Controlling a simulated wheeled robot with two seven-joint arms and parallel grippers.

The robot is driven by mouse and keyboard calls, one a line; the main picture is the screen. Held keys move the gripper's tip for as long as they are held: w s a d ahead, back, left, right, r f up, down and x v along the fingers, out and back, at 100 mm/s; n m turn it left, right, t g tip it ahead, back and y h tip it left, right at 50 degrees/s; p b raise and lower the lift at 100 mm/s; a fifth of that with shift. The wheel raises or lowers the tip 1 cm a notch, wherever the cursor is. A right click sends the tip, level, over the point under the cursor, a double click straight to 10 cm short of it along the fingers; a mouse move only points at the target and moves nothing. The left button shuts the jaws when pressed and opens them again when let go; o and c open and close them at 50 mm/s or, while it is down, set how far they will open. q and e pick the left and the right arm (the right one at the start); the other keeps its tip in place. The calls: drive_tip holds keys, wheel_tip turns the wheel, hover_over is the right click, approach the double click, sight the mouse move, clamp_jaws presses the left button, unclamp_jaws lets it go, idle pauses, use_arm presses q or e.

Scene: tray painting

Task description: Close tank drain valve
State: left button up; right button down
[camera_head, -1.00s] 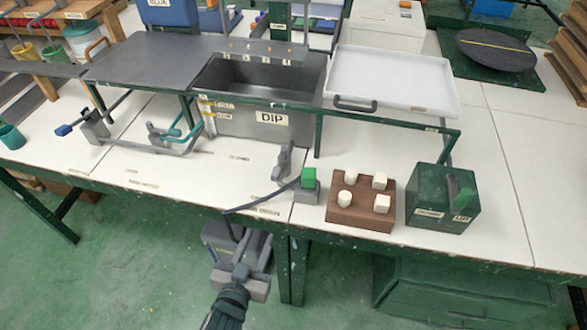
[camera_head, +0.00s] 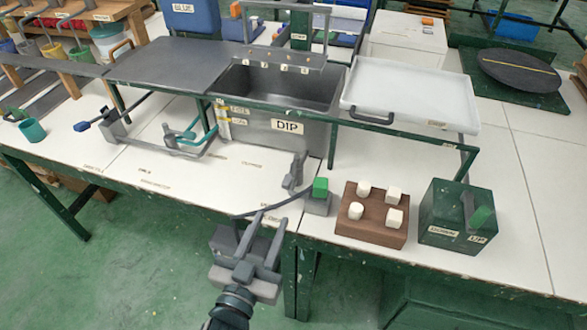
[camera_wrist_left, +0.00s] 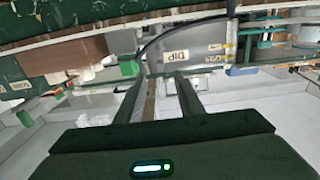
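The grey tank (camera_head: 287,126) labelled DIP stands under the frame in the middle of the bench. A grey upright lever fitting (camera_head: 296,172) is at its front right foot, with a dark curved hose (camera_head: 262,209) beside it. A green-topped grey block (camera_head: 319,196) sits just right of it and shows in the left wrist view (camera_wrist_left: 129,66). I cannot tell which part is the drain valve's handle. My left gripper (camera_head: 272,217) is at the bench's front edge, below and left of these parts, open and empty. Its fingers (camera_wrist_left: 165,80) point towards the tank. My right gripper is not seen.
A brown block with white pegs (camera_head: 371,234) and a dark green box (camera_head: 440,236) stand to the right. Teal-handled piping (camera_head: 185,139) is to the left. The front left bench top is mostly clear.

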sight(293, 170)
use_arm(q)
drive_tip(key=shift+w, duration=0.15)
